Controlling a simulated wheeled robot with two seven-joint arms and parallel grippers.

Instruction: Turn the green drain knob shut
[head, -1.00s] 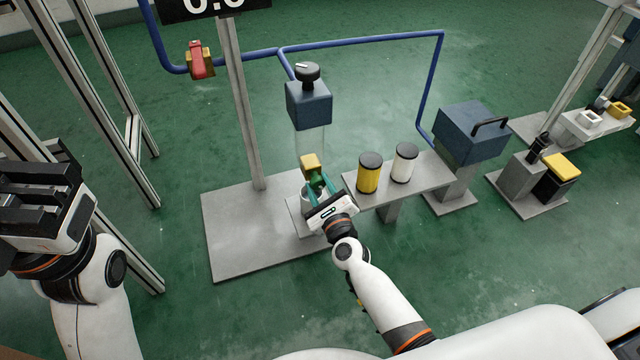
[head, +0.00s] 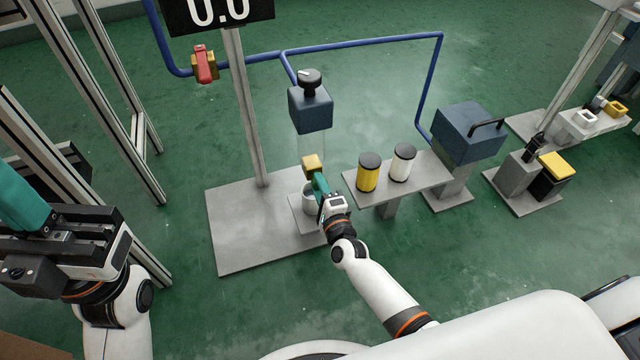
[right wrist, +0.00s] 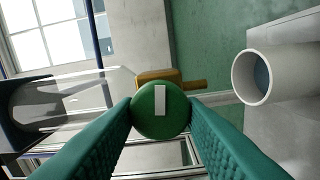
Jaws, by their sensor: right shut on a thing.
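The round green drain knob (right wrist: 160,112) sits between my right gripper's teal fingers in the right wrist view. Its white mark stands nearly upright in that picture. A brass valve body (right wrist: 155,79) with a short spout is behind it; the brass also shows in the head view (head: 312,163). My right gripper (head: 319,184) is shut on the knob, and its fingers hide the knob in the head view. My left gripper (head: 55,225) is at the far left, away from the valve; one teal finger shows, but its opening is unclear.
A light cup (head: 308,198) stands below the valve, beside my right fingers. A clear tube hangs under a blue box (head: 310,110). Yellow (head: 368,174) and white (head: 402,163) canisters stand on a grey shelf to the right. A red-handled valve (head: 205,65) is on the blue pipe.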

